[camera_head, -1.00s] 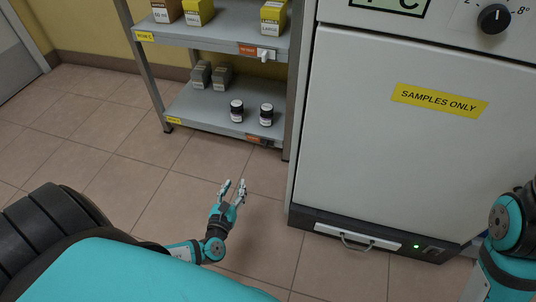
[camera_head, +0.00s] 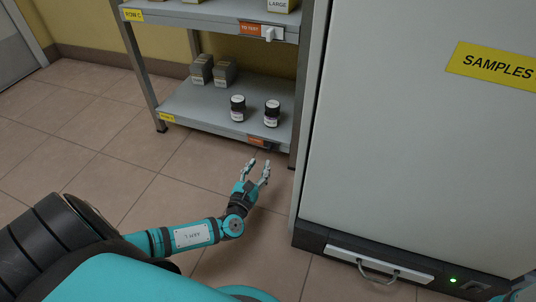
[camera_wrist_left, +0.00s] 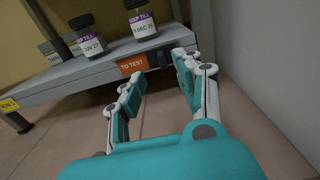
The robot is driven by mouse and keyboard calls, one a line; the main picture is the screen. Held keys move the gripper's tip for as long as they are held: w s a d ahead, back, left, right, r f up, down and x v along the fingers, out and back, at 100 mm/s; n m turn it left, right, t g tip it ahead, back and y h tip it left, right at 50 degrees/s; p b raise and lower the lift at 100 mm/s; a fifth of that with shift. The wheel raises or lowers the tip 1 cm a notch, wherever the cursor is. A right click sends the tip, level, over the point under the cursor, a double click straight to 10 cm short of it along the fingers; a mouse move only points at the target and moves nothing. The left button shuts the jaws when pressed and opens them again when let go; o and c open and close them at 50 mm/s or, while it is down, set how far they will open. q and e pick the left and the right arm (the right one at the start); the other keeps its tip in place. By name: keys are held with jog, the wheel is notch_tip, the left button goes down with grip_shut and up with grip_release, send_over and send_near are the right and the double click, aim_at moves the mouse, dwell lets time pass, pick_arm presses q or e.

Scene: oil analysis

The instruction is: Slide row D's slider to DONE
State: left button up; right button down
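A dark slider knob (camera_wrist_left: 158,57) sits just right of that sign, partly hidden by the fingers. My left gripper (camera_head: 259,165) is open and empty, just in front of and below the sign. In the left wrist view its fingers (camera_wrist_left: 158,75) are spread and point at the shelf edge. My right gripper is out of view.
The row C shelf above has a white slider (camera_head: 270,33) beside an orange sign. A white cabinet (camera_head: 400,150) closes off the right side. Floor is clear at left.

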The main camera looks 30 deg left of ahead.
aim_at(268, 149)
pick_arm(q)
jog(key=b+x, duration=0.3)
jog(key=x, duration=0.4)
jog(key=shift+w+f, duration=0.1)
jog(key=shift+w, duration=0.25)
jog(key=shift+w+a+b, duration=0.2)
jog(key=shift+w+b, duration=0.1)
jog(key=shift+w, duration=0.15)
grip_shut()
